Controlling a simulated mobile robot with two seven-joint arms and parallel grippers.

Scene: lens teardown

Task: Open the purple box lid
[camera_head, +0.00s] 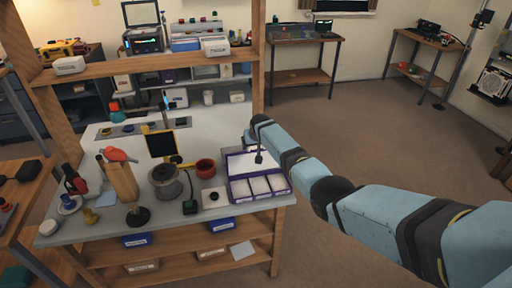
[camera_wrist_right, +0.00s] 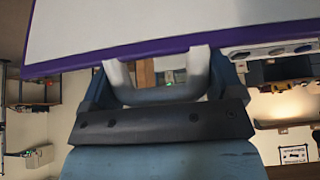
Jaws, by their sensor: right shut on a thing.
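The purple box (camera_head: 262,198) stands at the right end of the workbench, with several white-filled compartments showing along its front. Its lid (camera_head: 238,164) is raised and tilted back behind the compartments; its pale inner face is visible. In the right wrist view the lid (camera_wrist_right: 150,20) is a pale panel with a purple edge across the top. My right gripper (camera_wrist_right: 158,62) is shut on the lid, with its fingertips at the purple edge. In the head view my right gripper (camera_head: 259,157) is small and dark in front of the lid. My left gripper is not in view.
The workbench (camera_head: 235,215) also holds a small white dish (camera_head: 215,198), a red cup (camera_head: 205,168), a metal spool (camera_head: 165,182) and a wooden block (camera_head: 121,182) left of the box. A wooden post (camera_head: 258,60) rises behind the box. Open floor lies to the right.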

